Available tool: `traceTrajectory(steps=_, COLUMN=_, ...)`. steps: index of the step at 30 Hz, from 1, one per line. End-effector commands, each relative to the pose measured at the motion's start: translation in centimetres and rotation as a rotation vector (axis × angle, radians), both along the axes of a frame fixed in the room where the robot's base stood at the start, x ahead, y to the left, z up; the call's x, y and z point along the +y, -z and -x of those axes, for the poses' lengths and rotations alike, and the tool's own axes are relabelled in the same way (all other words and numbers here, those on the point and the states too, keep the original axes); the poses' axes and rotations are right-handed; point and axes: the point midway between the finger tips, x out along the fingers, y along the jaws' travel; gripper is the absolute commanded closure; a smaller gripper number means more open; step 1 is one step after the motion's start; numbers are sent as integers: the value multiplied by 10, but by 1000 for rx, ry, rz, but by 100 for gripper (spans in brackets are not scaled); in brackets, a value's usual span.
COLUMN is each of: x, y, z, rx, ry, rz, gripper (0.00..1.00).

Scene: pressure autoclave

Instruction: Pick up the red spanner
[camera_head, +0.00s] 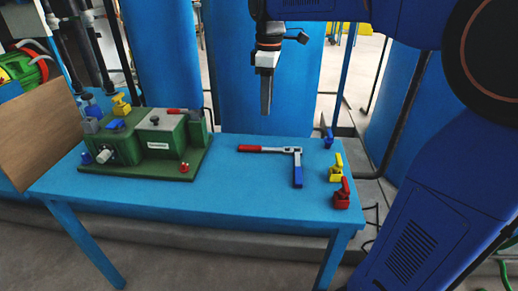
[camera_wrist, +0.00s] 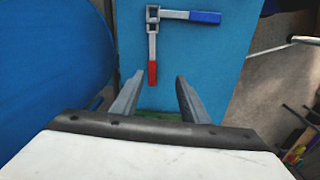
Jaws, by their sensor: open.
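The red spanner (camera_head: 262,149) lies flat on the blue table, with a red handle at the left and a grey head at the right. In the wrist view the red spanner (camera_wrist: 152,70) points its handle towards me, its end just beyond and between my fingertips in the picture. The blue spanner (camera_head: 298,172) lies at about a right angle to it, their heads close together; it also shows in the wrist view (camera_wrist: 195,16). I cannot tell whether they touch. My gripper (camera_head: 266,110) is open and empty, pointing down above the table; its fingers show in the wrist view (camera_wrist: 157,85).
The green autoclave unit (camera_head: 158,146) stands on the left of the blue table (camera_head: 230,195). Blue, yellow (camera_head: 336,172) and red (camera_head: 342,197) valve-like pieces line the right edge. The table around the spanners is clear. A brown board (camera_head: 38,125) stands at the far left.

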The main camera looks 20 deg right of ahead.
Motion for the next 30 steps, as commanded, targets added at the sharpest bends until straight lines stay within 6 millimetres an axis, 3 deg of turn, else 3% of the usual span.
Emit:
traceTrajectory(steps=4, x=8, y=-2, z=-22, rx=28, ry=-80, rz=5, gripper=59)
traceTrajectory(steps=11, x=11, y=5, z=-30, rx=40, ry=-115, rz=7, gripper=59)
traceTrajectory(steps=30, x=11, y=109, z=-29, rx=40, ry=-113, rz=7, gripper=59)
